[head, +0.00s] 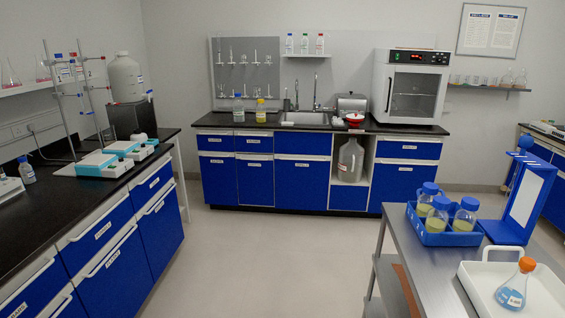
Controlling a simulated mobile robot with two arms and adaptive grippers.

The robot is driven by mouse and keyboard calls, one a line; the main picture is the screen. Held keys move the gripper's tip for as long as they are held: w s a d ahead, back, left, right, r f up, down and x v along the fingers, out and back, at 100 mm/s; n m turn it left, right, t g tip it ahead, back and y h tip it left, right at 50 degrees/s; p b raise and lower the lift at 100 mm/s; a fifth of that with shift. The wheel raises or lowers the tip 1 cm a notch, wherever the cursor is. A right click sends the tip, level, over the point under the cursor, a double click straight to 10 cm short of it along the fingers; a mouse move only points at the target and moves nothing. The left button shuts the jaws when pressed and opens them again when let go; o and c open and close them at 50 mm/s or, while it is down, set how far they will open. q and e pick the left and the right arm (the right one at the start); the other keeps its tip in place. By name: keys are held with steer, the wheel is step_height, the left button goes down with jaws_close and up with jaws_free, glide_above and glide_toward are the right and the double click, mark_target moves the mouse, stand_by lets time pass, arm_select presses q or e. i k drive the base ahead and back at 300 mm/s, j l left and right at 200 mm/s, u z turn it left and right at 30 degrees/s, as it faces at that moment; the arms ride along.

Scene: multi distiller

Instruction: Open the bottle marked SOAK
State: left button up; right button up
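I cannot read the word SOAK on any label at this size, so I cannot tell which bottle it is. A clear bottle with a blue cap (238,108) and a bottle with yellow contents (261,111) stand on the back counter left of the sink. Several blue-capped bottles with yellowish liquid (439,220) stand in a blue rack on the steel table at right. A small capped bottle (27,170) stands on the left bench. Three small bottles (304,44) stand on the wall shelf above the sink. Neither of my grippers is in view.
The steel table (400,234) at right also bears a white tray (474,275) with an orange-capped flask (515,284). The left bench (62,207) carries stirrers and stands. An oven (409,87) sits on the back counter. The floor (270,260) between them is clear.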

mark_target(260, 109)
steer(key=i, duration=3.8)
steer(key=i+u, duration=0.15)
steer(key=i, duration=0.35)
steer(key=i+l+u, duration=0.15)
steer(key=i, duration=0.35)
steer(key=i+l+u, duration=0.15)
steer(key=i, duration=0.35)
